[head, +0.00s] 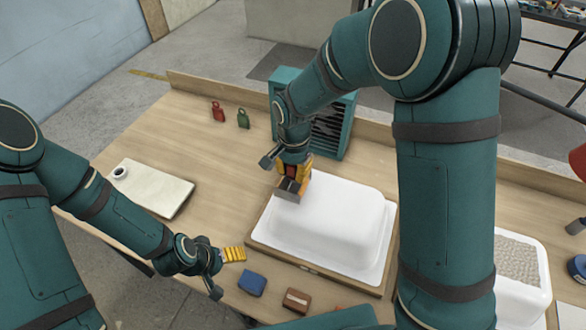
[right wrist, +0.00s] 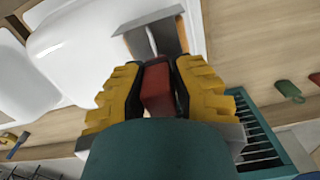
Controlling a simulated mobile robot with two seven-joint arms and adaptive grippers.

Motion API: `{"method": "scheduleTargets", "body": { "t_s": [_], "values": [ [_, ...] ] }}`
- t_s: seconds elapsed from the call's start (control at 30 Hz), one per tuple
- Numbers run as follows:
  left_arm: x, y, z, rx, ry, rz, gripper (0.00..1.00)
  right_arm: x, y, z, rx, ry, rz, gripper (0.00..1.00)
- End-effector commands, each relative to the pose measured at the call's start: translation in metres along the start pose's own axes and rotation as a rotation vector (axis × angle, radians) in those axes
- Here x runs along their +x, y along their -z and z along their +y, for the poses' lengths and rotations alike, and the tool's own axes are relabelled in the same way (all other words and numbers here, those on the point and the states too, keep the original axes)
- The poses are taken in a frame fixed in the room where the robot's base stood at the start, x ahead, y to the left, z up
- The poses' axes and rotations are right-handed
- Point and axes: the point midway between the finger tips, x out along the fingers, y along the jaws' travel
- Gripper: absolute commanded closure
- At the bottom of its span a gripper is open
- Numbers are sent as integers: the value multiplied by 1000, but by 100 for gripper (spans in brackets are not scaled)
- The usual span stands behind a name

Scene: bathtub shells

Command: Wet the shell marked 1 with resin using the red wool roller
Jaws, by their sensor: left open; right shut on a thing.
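A white upturned shell (head: 330,225) lies on a wooden board in the middle of the bench. It also shows in the right wrist view (right wrist: 90,45). I can read no number on it. My right gripper (head: 293,172) is over the shell's back left corner. It is shut on the red handle (right wrist: 156,88) of a tool with a grey plate-like head (head: 290,189). I cannot make out a wool roller on this tool. The tool head is close to the shell; touching or apart, I cannot tell. My left gripper (head: 222,268) is open and empty, left of the shell.
A teal slatted box (head: 335,125) stands behind the shell. Red (head: 218,111) and green (head: 243,118) tags lie at the back. A white slab (head: 155,190) lies left. Blue (head: 252,283) and brown (head: 296,300) blocks lie in front. A white tub (head: 522,302) with grey speckled filling stands right.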

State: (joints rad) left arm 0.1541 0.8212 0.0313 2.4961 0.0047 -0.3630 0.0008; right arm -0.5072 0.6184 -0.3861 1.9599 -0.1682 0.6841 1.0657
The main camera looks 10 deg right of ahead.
Motion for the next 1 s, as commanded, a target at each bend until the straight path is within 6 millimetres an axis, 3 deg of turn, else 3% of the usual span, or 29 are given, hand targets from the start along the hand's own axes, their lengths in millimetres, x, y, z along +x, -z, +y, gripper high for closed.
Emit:
{"method": "scheduleTargets", "body": {
  "t_s": [1.0],
  "values": [
    [12, -2, -5, 0, 0, 0, 20, 19, 0, 0, 0, 0, 0, 100]
  ]
}}
